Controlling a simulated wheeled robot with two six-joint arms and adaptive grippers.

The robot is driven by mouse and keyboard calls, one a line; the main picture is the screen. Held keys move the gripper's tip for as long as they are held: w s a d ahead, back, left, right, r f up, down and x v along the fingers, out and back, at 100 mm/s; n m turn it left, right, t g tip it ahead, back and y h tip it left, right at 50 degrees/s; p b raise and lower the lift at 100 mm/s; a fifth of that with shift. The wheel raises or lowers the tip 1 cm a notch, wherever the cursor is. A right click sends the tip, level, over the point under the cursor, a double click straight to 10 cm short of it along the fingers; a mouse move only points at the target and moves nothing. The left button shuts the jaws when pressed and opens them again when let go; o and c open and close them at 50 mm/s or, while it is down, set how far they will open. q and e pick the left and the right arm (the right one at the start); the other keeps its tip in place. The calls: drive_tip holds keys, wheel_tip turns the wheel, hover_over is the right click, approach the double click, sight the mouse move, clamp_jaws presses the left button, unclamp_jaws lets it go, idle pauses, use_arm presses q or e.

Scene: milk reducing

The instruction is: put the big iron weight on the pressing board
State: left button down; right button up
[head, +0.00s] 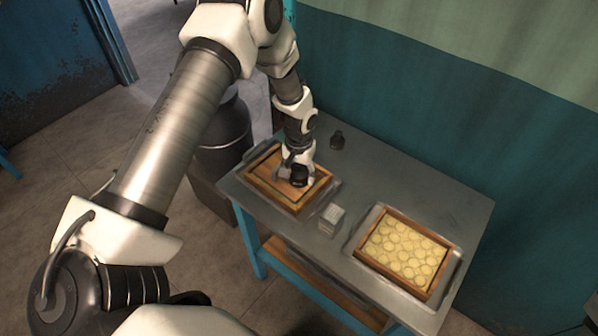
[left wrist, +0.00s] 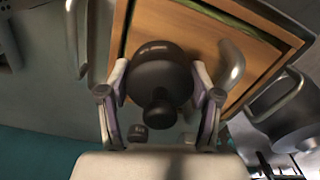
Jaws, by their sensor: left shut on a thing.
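The big iron weight is dark and round with a knob; it shows in the head view (head: 299,177) and large in the left wrist view (left wrist: 160,75). My left gripper (head: 297,172) is shut on it, with one finger on each side in the left wrist view (left wrist: 160,90). The pressing board is brown wood, at the left end of the table in the head view (head: 262,170) and behind the weight in the left wrist view (left wrist: 180,25). The weight is over the board; I cannot tell whether it touches it. My right gripper is not in view.
A smaller dark weight (head: 337,140) stands at the back of the grey table (head: 385,170). A small grey block (head: 331,218) is right of the board. A wooden frame (head: 376,217) with several pale round pieces lies in a metal tray at the right. The back middle of the table is clear.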

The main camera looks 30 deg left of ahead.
use_arm(q)
drive_tip(key=shift+f, duration=0.1)
idle(0.7)
drive_tip(key=shift+c, duration=0.8)
unclamp_jaws()
drive_tip(key=shift+d, duration=0.1)
drive_tip(key=shift+o, duration=0.8)
drive_tip(key=shift+r+p, duration=2.9)
drive_tip(key=shift+r, duration=0.7)
